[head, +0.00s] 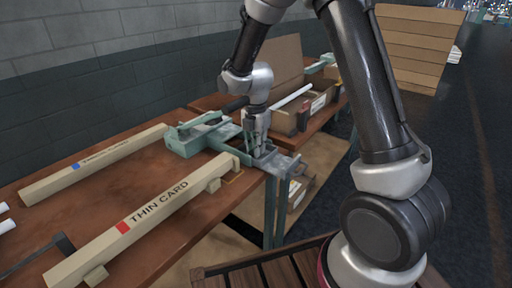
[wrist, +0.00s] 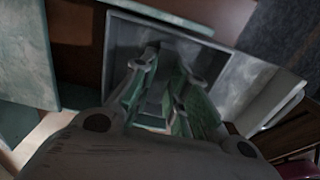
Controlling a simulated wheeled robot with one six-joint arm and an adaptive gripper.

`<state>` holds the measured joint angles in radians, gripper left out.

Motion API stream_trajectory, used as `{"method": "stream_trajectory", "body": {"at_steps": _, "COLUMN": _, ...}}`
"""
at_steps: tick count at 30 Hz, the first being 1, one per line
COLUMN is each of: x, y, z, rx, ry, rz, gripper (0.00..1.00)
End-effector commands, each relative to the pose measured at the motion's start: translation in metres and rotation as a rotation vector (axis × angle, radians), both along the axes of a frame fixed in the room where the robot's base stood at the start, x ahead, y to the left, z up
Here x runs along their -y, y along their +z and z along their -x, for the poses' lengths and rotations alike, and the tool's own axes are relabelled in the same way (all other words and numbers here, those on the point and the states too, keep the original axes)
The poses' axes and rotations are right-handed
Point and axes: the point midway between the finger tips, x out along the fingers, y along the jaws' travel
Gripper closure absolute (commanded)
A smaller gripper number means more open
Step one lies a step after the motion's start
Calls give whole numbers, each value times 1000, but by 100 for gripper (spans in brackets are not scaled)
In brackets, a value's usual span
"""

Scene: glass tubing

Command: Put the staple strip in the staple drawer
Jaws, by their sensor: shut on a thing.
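My gripper (head: 260,150) points down at the front end of the green bench machine, in the head view. In the wrist view its two fingers (wrist: 171,68) reach into a grey, open-topped box, which looks like the staple drawer (wrist: 203,46). The drawer also shows as a grey metal part at the machine's front in the head view (head: 285,164). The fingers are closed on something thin. The staple strip itself is hidden or too dark to make out between them, and I cannot tell whether it touches the drawer floor.
A beam marked THIN CARD (head: 150,212) and another with a blue mark (head: 95,164) lie on the brown bench (head: 85,205). The green machine (head: 196,140) stands at the bench's end. An open cardboard box (head: 284,122) stands behind. Dark floor lies to the right.

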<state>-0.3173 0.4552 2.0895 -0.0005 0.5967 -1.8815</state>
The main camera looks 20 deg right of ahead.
Motion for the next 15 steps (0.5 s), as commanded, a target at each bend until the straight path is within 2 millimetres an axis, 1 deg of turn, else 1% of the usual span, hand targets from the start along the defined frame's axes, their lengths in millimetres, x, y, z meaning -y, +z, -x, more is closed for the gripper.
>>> {"method": "stream_trajectory", "body": {"at_steps": 1, "x": 0, "y": 0, "z": 0, "rx": 0, "ry": 0, "rz": 0, "gripper": 79}}
{"method": "stream_trajectory", "body": {"at_steps": 3, "x": 0, "y": 0, "z": 0, "rx": 0, "ry": 0, "rz": 0, "gripper": 66}}
{"method": "stream_trajectory", "body": {"at_steps": 4, "x": 0, "y": 0, "z": 0, "rx": 0, "ry": 0, "rz": 0, "gripper": 63}}
{"method": "stream_trajectory", "body": {"at_steps": 12, "x": 0, "y": 0, "z": 0, "rx": -1, "ry": 0, "rz": 1, "gripper": 63}}
{"method": "stream_trajectory", "body": {"at_steps": 15, "x": 0, "y": 5, "z": 0, "rx": 0, "ry": 0, "rz": 0, "gripper": 63}}
